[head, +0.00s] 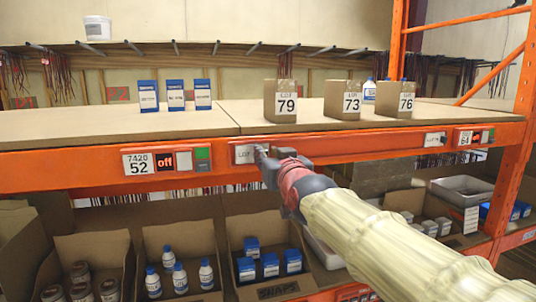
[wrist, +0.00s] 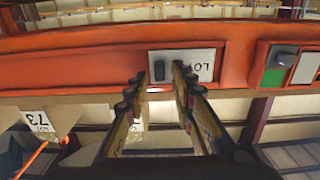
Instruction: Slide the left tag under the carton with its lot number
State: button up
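The left tag (head: 243,153) is a white plate on the orange shelf rail, a little left of and below the LOT 79 carton (head: 286,103). "LOT" shows on it; its number is hidden. In the wrist view the tag (wrist: 207,56) appears upside down with a dark knob (wrist: 158,71). My gripper (head: 264,155) is at the tag, its open fingers (wrist: 160,80) on either side of the knob. I cannot tell whether they touch it. The LOT 73 carton (head: 343,103) and LOT 76 carton (head: 396,102) stand further right. A right tag (head: 434,139) is too small to read.
Blue-white boxes (head: 175,95) stand on the upper shelf. Bins with bottles (head: 180,275) fill the lower shelf. An orange post (head: 516,150) rises at right.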

grip_shut()
dwell(0.7)
